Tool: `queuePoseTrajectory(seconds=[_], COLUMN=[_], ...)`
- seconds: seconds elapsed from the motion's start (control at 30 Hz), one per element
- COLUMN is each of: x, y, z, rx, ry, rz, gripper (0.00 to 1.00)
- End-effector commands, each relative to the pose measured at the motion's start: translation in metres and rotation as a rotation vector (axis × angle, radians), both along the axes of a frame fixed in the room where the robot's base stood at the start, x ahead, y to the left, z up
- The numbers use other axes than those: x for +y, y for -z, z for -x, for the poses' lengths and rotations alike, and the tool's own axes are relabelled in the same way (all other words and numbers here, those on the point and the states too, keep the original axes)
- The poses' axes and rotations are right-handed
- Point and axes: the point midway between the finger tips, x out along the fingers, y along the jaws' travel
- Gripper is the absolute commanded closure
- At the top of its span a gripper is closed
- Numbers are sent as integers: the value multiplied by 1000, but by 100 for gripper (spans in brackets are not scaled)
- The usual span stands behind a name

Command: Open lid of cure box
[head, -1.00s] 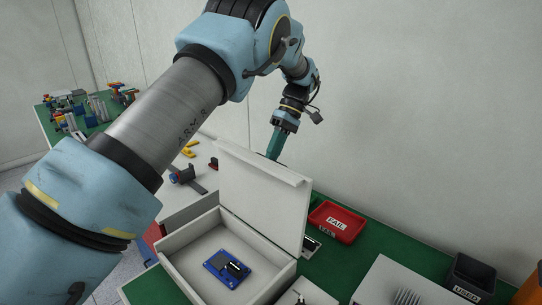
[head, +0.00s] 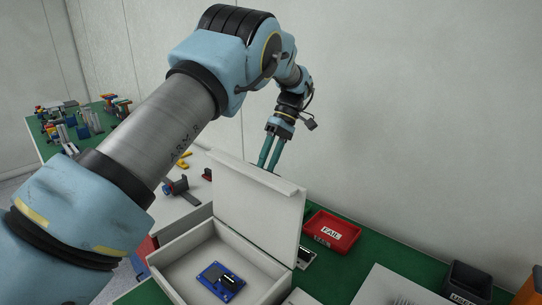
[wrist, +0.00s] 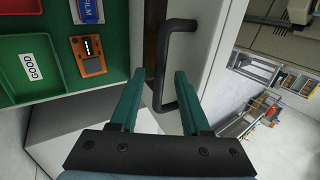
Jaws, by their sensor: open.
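The white cure box (head: 176,262) stands on the green bench in the head view. Its lid (head: 262,208) is raised, standing roughly upright and leaning back a little. A blue circuit board (head: 220,281) lies inside. My gripper (head: 268,163) is behind the lid's top edge, its two teal fingers apart, the tips partly hidden by the lid. In the wrist view my gripper (wrist: 159,76) is open and empty. A black bar handle (wrist: 160,60) on a white panel lies just ahead, its lower end appearing between the fingers. I cannot tell whether they touch it.
A red FAIL tray (head: 332,232) and a black bin (head: 468,280) stand right of the box. The wrist view shows a green GOOD tray (wrist: 32,68) and an orange device (wrist: 89,56). A wall rises close behind the bench. Tools clutter a far-left table (head: 78,125).

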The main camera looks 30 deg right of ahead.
Motion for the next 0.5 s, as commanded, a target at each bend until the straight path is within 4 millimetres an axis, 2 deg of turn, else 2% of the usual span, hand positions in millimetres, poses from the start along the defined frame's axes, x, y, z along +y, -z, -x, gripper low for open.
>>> queuePoseTrajectory(seconds=[0.3, 0.5], x=[-24, -32], y=[-34, -47], z=[-7, -8], rx=[-1, 1], ry=[0, 0], rz=[2, 1], gripper=[53, 53])
